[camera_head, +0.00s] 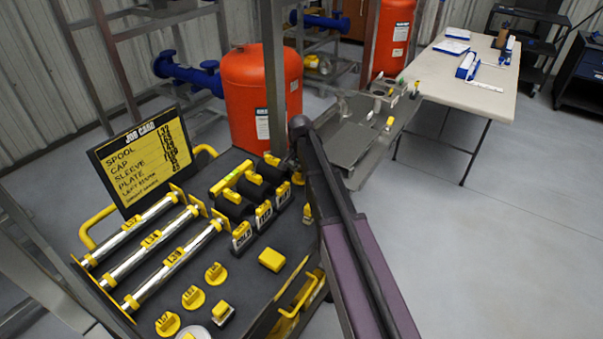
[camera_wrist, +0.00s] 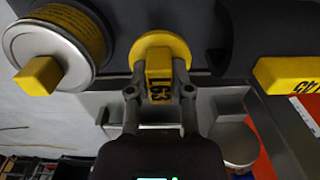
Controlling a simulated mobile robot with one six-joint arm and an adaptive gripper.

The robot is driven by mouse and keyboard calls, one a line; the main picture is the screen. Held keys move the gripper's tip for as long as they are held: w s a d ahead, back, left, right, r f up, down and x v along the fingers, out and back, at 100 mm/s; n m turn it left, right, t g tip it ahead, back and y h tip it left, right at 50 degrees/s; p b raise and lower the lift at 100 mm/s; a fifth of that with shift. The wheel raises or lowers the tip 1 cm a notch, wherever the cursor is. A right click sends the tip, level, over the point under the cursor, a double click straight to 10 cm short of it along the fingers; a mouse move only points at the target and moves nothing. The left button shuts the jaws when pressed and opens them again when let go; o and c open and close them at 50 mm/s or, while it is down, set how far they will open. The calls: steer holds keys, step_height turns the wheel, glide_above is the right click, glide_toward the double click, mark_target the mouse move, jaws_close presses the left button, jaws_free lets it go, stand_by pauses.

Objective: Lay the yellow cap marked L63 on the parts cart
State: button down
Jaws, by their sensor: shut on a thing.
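In the wrist view my gripper (camera_wrist: 161,92) is shut on the yellow cap marked L63 (camera_wrist: 160,62). A finger lies on each side of its block, and its round flange faces a dark surface; I cannot tell whether it touches. In the head view my arm hides the gripper and this cap. A dark-topped cart (camera_head: 140,285) with yellow handles fills the lower left. Several other yellow caps stand on it, one of them near the middle (camera_head: 215,273).
The cart also carries a job card (camera_head: 145,160), chrome spools (camera_head: 150,240) and a yellow block (camera_head: 272,259). A red tank (camera_head: 262,90) and a grey tray (camera_head: 350,140) stand behind. In the wrist view a silver disc (camera_wrist: 50,45) is left of the cap.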

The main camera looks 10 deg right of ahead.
mark_target(300, 181)
steer(key=shift+f+b, duration=2.15)
steer(key=shift+b, duration=0.05)
stand_by(1.6)
steer(key=shift+c, duration=2.2)
jaws_free()
steer(key=shift+c, duration=0.8)
steer(key=shift+r, duration=0.1)
steer(key=shift+r+p, duration=3.95)
steer(key=shift+p, duration=0.1)
